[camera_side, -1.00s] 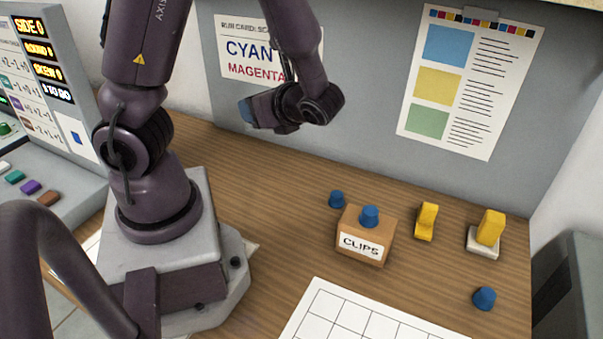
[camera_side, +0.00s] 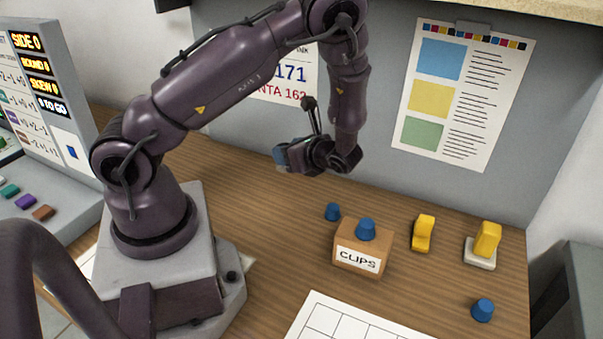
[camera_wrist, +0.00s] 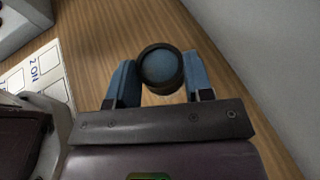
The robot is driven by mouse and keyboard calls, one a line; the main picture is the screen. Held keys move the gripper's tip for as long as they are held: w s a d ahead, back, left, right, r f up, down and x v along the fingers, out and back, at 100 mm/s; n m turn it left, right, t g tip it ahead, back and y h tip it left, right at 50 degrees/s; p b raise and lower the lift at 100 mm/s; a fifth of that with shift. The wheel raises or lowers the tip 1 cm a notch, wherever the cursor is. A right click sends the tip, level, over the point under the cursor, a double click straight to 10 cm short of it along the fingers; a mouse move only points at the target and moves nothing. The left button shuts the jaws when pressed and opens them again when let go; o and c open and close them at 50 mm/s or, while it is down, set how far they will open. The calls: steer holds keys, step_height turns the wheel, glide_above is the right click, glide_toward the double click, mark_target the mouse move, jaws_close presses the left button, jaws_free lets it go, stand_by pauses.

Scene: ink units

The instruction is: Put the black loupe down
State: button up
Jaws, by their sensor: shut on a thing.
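The black loupe (camera_wrist: 146,57) shows in the wrist view as a round black ring with a bluish lens, held between two blue fingers. My gripper (camera_wrist: 158,75) is shut on it. In the side view my gripper (camera_side: 281,157) is above the back of the wooden desk, left of the clips box, with blue fingers pointing left. The loupe cannot be made out in the side view.
A box labelled CLIPS (camera_side: 361,257) has a blue piece (camera_side: 366,229) on top. Another blue piece (camera_side: 332,211) is behind it, and one (camera_side: 483,310) is at right. Yellow items (camera_side: 423,233) (camera_side: 487,239) stand at right. A gridded sheet (camera_side: 345,322) lies in front. The desk's back left is bare.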

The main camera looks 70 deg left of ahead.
steer(key=w+f, duration=0.1)
steer(key=w+a+f, duration=0.1)
steer(key=f, duration=0.1)
steer(key=w+a+f, duration=0.1)
steer(key=f, duration=0.1)
steer(key=shift+w+a+f, duration=0.15)
steer(key=shift+w+a, duration=0.05)
steer(key=shift+w+f, duration=0.1)
steer(key=shift+f, duration=1.5)
steer(key=o, duration=0.9)
steer(key=shift+f, duration=0.15)
